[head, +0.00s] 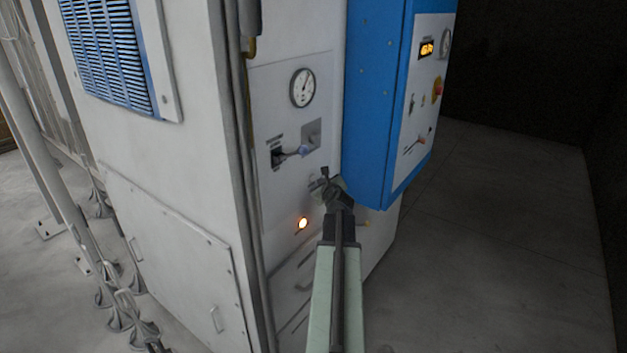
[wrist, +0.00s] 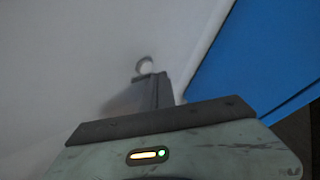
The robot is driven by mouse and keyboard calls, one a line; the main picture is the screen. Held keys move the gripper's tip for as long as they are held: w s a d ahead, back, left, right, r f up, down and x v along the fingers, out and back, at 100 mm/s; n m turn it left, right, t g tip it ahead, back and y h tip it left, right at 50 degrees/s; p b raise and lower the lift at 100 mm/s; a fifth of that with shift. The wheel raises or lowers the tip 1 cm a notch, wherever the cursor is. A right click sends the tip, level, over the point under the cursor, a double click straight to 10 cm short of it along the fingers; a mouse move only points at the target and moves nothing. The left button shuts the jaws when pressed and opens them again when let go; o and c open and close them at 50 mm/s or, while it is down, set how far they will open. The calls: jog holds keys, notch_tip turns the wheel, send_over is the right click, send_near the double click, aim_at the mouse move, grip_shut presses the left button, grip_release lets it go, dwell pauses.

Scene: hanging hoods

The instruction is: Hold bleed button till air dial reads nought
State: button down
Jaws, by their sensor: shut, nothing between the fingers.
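The air dial (head: 303,88) is a round white gauge with a dark rim, high on the grey panel. Its needle appears tilted to the upper right; the figures are too small to read. My gripper (head: 324,177) is shut and empty, low at the panel's right part. In the wrist view, a small round pale button (wrist: 145,66) shows just beyond the tips of my shut fingers (wrist: 152,82). It looks like the bleed button. I cannot tell whether the fingers touch it. In the head view my gripper seems to cover it.
A lever with a bluish knob (head: 303,151) sits below the dial. A glowing orange lamp (head: 302,223) is at lower left of my gripper. A blue control box (head: 372,105) juts out close on the right. Open floor (head: 500,230) lies beyond.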

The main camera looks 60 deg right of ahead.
jog(key=shift+w, duration=0.15)
jog(key=shift+w, duration=0.3)
jog(key=shift+w, duration=0.4)
dwell(3.2)
jog(key=shift+s, duration=0.8)
jog(key=shift+s, duration=0.15)
jog(key=shift+s, duration=2.4)
